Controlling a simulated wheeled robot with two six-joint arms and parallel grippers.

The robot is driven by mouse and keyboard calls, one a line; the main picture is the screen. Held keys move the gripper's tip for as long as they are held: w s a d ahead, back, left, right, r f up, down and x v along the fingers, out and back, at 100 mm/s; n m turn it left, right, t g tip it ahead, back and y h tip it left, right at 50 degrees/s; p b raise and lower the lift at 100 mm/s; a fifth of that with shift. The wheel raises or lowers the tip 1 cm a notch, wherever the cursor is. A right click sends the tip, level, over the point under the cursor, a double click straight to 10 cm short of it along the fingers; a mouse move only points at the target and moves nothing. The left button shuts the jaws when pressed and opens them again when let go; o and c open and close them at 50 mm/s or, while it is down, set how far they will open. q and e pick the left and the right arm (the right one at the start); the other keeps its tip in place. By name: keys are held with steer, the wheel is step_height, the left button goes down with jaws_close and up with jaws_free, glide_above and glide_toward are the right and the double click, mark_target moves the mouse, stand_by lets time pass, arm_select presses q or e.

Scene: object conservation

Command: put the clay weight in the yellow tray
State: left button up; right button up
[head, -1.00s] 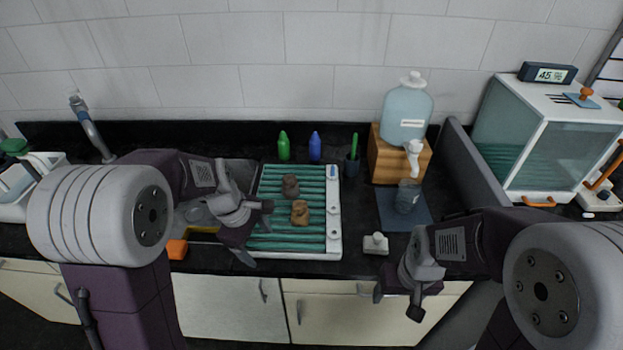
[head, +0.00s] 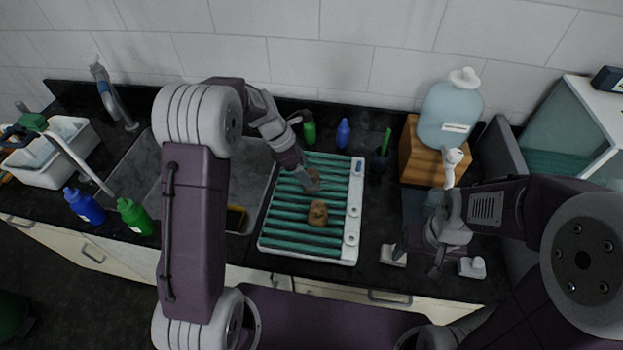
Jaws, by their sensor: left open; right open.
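Two lumpy weights rest on the green ribbed rack (head: 277,232) in its white frame. One is grey-brown (head: 314,174) towards the back; the other is tan-brown (head: 318,213) in front of it. I cannot tell for sure which is the clay one. My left gripper (head: 311,187) is open, right at the grey-brown weight, and partly covers it. Whether it touches the weight is unclear. A yellow edge (head: 236,217), likely the yellow tray, shows left of the rack, mostly hidden behind my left arm. My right gripper (head: 420,262) is open and empty near the counter's front edge.
Green (head: 309,130) and blue (head: 343,133) bottles stand behind the rack. A large jug (head: 450,112) sits on a wooden block (head: 420,155) to the right. Small white items (head: 472,267) lie near my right gripper. A sink (head: 140,165) lies left.

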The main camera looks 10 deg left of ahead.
mark_target(308, 173)
arm_select(q)
steer(key=x, duration=0.5)
steer(key=shift+s+d, duration=0.15)
steer(key=shift+s, duration=0.05)
steer(key=shift+w+f, duration=0.15)
jaws_close()
steer(key=shift+w+r, duration=0.1)
steer(key=shift+r, duration=1.95)
steer(key=s+d+r, duration=0.7)
steer(key=s, duration=0.2)
steer(key=shift+d, duration=0.3)
